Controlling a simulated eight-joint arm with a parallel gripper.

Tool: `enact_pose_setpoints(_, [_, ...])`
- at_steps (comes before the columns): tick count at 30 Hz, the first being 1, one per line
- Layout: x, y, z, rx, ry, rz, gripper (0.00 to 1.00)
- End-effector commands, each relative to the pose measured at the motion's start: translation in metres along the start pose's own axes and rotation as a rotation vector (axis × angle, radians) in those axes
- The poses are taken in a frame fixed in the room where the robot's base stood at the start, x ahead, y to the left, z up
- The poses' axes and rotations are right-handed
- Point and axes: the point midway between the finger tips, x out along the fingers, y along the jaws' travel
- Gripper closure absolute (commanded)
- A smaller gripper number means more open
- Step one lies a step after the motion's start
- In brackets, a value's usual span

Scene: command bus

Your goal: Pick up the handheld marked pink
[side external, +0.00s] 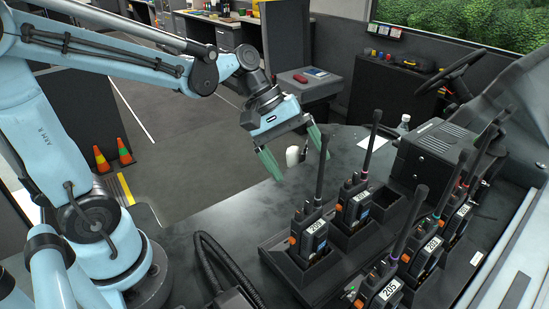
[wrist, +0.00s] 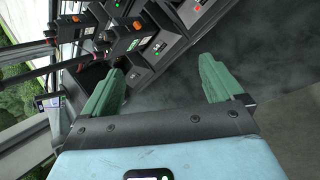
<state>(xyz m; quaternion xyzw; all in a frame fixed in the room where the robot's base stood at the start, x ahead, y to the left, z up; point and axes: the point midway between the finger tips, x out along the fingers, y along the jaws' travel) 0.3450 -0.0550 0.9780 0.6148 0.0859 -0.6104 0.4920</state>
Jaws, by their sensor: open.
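Several black handheld radios stand in dark charging cradles on the desk in the side view. One at the right (side external: 455,222) seems to have a pinkish-red band at its antenna base, but the band is too small to be sure of. The radio beside it (side external: 425,256) has a teal band, and the front one labelled 205 (side external: 382,291) has a purple band. My gripper (side external: 299,168) is open and empty above the desk's far left edge, apart from the radios. Its green fingers also show in the wrist view (wrist: 160,66).
An empty cradle slot (side external: 390,208) lies beside the middle radios. Tall antennas stick up among the radios. A black box (side external: 435,155) stands behind them. A white cup-like object (side external: 293,156) shows between my fingers. The desk's left part (side external: 225,222) is mostly clear.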

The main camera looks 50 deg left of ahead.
Motion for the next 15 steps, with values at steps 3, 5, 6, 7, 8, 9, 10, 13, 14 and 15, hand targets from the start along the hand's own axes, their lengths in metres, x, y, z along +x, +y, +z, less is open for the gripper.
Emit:
enact_pose_setpoints(3, [0.007, 0.017, -0.007, -0.201, -0.146, 0.031, 0.06])
enact_pose_setpoints(5, [0.009, 0.025, -0.010, -0.296, -0.224, 0.040, 0.06])
enact_pose_setpoints(6, [0.011, 0.029, -0.013, -0.358, -0.277, 0.043, 0.06])
enact_pose_setpoints(7, [0.012, 0.032, -0.015, -0.402, -0.316, 0.045, 0.06])
enact_pose_setpoints(8, [0.013, 0.035, -0.017, -0.446, -0.356, 0.045, 0.06])
enact_pose_setpoints(9, [0.014, 0.038, -0.019, -0.499, -0.408, 0.043, 0.06])
enact_pose_setpoints(10, [0.015, 0.040, -0.022, -0.538, -0.446, 0.040, 0.06])
enact_pose_setpoints(13, [0.016, 0.043, -0.028, -0.641, -0.560, 0.025, 0.06])
enact_pose_setpoints(14, [0.016, 0.044, -0.030, -0.666, -0.588, 0.020, 0.06])
enact_pose_setpoints(15, [0.017, 0.044, -0.032, -0.694, -0.622, 0.012, 0.06])
